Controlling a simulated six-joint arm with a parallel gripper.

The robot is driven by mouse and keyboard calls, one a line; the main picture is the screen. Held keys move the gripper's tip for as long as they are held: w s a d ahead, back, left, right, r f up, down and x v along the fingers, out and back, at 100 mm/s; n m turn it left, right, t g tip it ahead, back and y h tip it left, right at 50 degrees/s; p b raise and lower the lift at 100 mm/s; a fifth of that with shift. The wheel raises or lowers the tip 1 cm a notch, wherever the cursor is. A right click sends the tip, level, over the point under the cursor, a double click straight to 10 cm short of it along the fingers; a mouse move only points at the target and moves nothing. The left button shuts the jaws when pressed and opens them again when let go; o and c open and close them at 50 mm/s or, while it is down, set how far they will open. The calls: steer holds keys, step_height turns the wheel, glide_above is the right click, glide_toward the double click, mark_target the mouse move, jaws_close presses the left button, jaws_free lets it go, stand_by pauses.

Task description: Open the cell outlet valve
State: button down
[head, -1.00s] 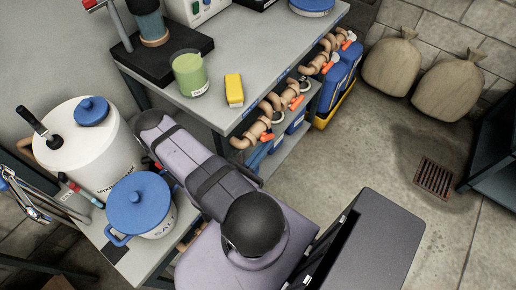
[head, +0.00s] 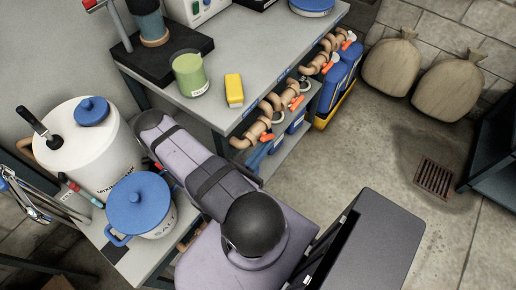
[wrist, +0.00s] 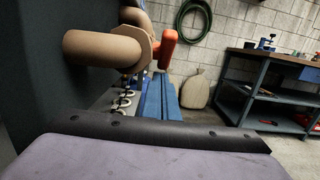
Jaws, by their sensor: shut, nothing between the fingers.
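Several tan pipe valves with orange handles line the front of the bench in the head view, among them a near valve (head: 253,132) with its handle (head: 266,137). I cannot tell which one is the cell outlet valve. In the wrist view, a tan pipe (wrist: 95,48) is close at upper left, with an orange-red handle (wrist: 168,46) just right of its collar.
The bench (head: 185,104) carries a green cup (head: 188,76) and yellow block (head: 234,90). Blue containers (head: 333,85) sit beneath the far valves. Sacks (head: 391,62) stand by the wall. The floor at right is largely open.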

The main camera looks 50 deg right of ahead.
mark_target(266, 137)
steer(key=shift+a, duration=0.15)
stand_by(0.3)
steer(key=shift+y, duration=0.8)
steer(key=a+r+p, duration=0.3)
steer(key=p, duration=0.3)
steer(key=shift+r, duration=0.1)
steer(key=shift+a+p, duration=0.1)
steer(key=shift+p, duration=0.25)
